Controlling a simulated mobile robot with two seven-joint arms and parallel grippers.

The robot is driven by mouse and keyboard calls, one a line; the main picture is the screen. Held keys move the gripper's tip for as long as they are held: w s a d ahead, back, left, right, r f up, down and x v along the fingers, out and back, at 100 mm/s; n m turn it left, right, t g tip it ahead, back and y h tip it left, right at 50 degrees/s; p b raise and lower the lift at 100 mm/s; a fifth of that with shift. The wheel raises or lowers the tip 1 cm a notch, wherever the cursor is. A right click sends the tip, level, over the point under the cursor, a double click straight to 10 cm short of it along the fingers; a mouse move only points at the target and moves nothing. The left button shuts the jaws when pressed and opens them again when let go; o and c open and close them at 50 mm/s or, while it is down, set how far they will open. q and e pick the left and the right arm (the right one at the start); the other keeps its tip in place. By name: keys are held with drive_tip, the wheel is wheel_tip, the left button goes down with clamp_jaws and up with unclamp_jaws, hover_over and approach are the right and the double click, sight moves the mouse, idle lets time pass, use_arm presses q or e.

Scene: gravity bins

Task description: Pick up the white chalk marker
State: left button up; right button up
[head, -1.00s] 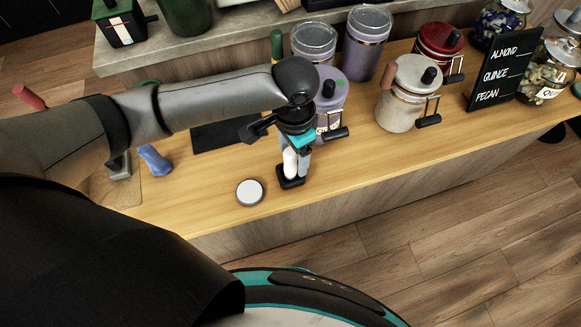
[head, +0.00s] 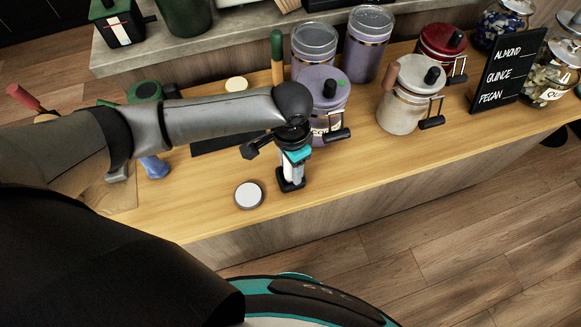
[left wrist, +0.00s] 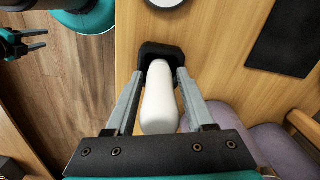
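The white chalk marker (left wrist: 160,95) stands upright in a small black holder (head: 291,186) on the wooden counter. The holder (left wrist: 160,52) also shows in the left wrist view. My left gripper (head: 292,170) is above the holder, pointing down, with its fingers on both sides of the marker. In the left wrist view the fingers (left wrist: 158,92) are apart, with a narrow gap on each side of the marker. In the head view the gripper hides most of the marker. My right gripper (left wrist: 40,40) shows small at the upper left of the left wrist view, fingers apart and empty.
A round white-topped disc (head: 249,195) lies just left of the holder. A lilac lidded jar (head: 325,100) stands close behind, and a cream jar (head: 403,105) to its right. A black mat (head: 215,138) lies behind-left. The counter's front edge is near.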

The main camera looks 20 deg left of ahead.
use_arm(q)
clamp_jaws()
idle(1.0)
